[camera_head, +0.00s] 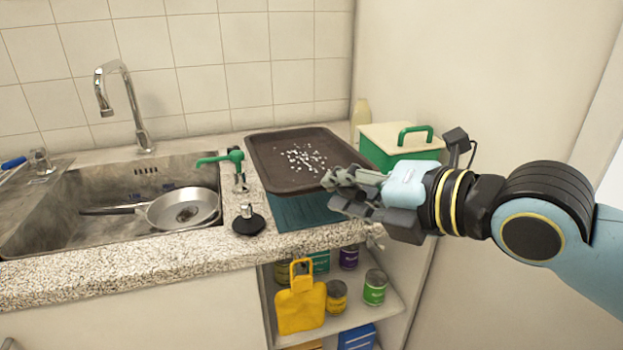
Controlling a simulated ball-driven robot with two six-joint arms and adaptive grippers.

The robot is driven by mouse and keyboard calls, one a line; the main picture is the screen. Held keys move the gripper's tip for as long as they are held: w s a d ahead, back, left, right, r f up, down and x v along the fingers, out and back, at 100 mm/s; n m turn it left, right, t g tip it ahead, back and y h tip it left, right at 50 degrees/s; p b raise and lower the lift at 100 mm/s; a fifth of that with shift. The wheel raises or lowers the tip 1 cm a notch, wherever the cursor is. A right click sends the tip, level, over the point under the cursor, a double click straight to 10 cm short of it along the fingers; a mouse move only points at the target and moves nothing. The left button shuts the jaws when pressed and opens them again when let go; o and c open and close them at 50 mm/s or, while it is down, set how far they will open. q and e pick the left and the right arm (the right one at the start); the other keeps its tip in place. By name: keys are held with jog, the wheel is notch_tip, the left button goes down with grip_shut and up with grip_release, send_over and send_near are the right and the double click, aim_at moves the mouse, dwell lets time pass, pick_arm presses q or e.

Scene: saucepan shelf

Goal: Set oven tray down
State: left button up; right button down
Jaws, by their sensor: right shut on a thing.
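The dark brown oven tray (272,152) is over the counter to the right of the sink, with many small white bits (305,158) scattered on it. My right gripper (340,190) comes in from the right and is shut on the tray's near right corner. The tray looks roughly level; whether it touches the mat or hangs just above it, I cannot tell. The fingers hide that corner. My left gripper is not in view.
A saucepan (183,212) lies in the sink (60,222) at left. A green box with a cream lid (400,140) stands behind right.

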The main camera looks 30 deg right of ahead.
jog(key=shift+t, duration=0.3)
jog(key=w+d+f, duration=0.2)
jog(key=w+f, duration=0.1)
jog(key=w+d+f+b, duration=0.1)
jog(key=w+f, duration=0.1)
jog(key=w, duration=0.1)
jog(key=w+d+f, duration=0.2)
jog(key=w+f, duration=0.1)
jog(key=shift+w+d+f+b, duration=0.15)
jog(key=shift+d+f+b, duration=0.15)
jog(key=shift+f+b, duration=0.1)
notch_tip(320, 180, down, 4)
jog(key=shift+r+b, duration=0.15)
jog(key=shift+b, duration=0.15)
jog(key=c, duration=1.5)
grip_release()
jog(key=shift+c, duration=0.2)
pick_arm(q)
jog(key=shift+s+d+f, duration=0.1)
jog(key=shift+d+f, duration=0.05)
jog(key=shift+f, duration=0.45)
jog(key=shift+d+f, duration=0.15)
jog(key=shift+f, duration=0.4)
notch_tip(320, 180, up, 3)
jog(key=p, duration=0.3)
pick_arm(e)
jog(key=v, duration=0.7)
jog(key=shift+s+a, duration=0.1)
jog(key=shift+s, duration=0.2)
